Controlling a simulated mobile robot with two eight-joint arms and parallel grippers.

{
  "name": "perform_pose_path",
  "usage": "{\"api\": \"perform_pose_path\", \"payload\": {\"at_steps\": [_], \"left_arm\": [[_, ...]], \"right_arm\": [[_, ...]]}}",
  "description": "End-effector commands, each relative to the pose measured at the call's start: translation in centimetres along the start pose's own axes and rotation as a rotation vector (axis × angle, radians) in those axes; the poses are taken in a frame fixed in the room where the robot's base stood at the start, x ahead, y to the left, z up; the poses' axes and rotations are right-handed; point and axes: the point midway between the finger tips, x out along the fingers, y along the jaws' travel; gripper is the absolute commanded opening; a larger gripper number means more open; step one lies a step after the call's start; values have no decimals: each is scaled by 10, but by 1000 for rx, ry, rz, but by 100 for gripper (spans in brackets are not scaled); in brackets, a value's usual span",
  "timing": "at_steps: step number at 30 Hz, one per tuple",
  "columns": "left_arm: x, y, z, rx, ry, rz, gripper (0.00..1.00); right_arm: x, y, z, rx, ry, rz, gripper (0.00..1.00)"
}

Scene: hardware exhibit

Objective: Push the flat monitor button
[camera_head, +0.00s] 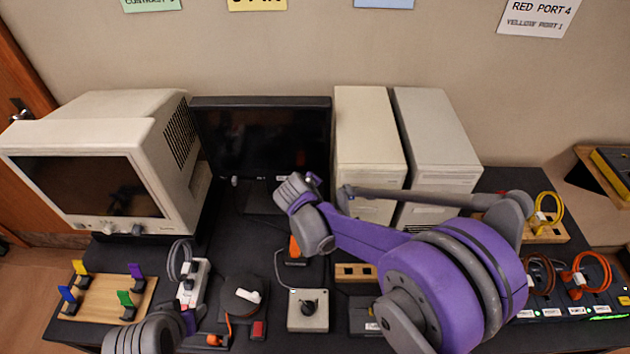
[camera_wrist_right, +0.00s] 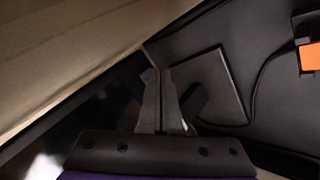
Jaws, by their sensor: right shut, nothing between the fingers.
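The flat monitor (camera_head: 262,130) is a thin black screen standing at the back of the table, between a beige CRT monitor (camera_head: 100,155) and two beige towers. My right arm reaches across from the right. Its gripper (camera_head: 312,180) is by the monitor's lower right part, and the wrist hides some of that area. In the right wrist view the fingers (camera_wrist_right: 160,95) are shut and empty, beside a dark panel edge and a flat dark plate (camera_wrist_right: 210,85). I cannot make out the button or any contact. My left gripper (camera_head: 190,322) is low at the front left, its fingers unclear.
The towers (camera_head: 368,135) stand close right of the monitor. In front lie a grey box with a black knob (camera_head: 308,308), an orange switch (camera_head: 295,247), a power strip (camera_head: 193,282) and a wooden board with coloured levers (camera_head: 100,297). Cables (camera_head: 588,270) lie at right.

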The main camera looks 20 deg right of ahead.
Motion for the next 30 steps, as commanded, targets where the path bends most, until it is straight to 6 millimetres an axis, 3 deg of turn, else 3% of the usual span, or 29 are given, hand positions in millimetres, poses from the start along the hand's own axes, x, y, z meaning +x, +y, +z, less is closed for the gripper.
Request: {"api": "perform_pose_path", "payload": {"at_steps": [30], "left_arm": [[2, 0, 3, 0, -4, 0, 50]], "right_arm": [[-6, -5, 4, 0, 0, 0, 0]]}}
